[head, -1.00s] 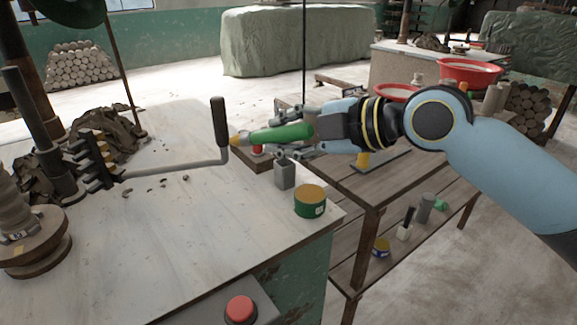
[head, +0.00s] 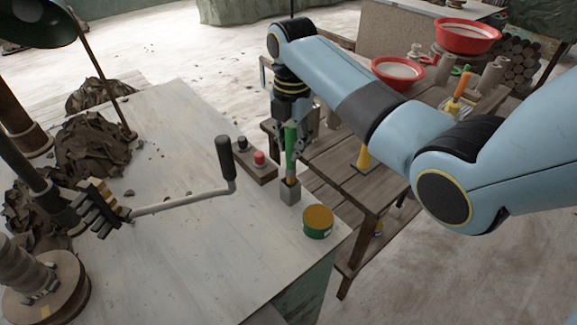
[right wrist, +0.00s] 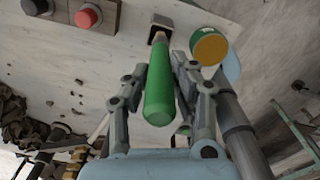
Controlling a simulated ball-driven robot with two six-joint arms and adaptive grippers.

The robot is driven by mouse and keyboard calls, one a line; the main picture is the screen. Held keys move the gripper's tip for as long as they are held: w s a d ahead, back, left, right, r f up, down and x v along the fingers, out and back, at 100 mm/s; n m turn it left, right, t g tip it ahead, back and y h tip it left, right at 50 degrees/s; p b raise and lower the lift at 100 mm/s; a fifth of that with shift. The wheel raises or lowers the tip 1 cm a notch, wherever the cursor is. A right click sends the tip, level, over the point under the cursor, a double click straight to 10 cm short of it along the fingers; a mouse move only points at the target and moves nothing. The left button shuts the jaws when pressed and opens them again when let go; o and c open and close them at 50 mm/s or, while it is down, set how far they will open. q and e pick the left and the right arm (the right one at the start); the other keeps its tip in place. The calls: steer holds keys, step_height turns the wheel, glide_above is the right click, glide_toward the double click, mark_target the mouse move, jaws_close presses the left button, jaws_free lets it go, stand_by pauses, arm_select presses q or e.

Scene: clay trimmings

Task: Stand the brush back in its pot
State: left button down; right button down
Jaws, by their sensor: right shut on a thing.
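The brush (head: 291,143) has a thick green handle and a yellowish tip pointing down. My right gripper (head: 291,140) is shut on its handle and holds it about upright over the grey square pot (head: 290,195). In the head view the tip meets the pot's mouth. In the right wrist view the brush (right wrist: 160,95) runs between the fingers of my gripper (right wrist: 162,85), with its tip at the near edge of the pot's dark opening (right wrist: 158,32). I cannot tell how far the tip is inside. My left gripper is out of view.
A green tin with an ochre top (head: 318,221) stands just right of the pot. A block with red and black knobs (head: 254,162) sits behind left. A crank with a dark handle (head: 226,158) reaches in from the left. The table's right edge is close.

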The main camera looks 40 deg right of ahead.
mark_target(292, 125)
step_height(292, 125, down, 5)
steer(key=shift+r, duration=0.15)
steer(key=shift+f, duration=0.55)
steer(key=c, duration=1.1)
jaws_free()
step_height(292, 125, up, 12)
steer(key=shift+r, duration=0.1)
steer(key=shift+d, duration=0.1)
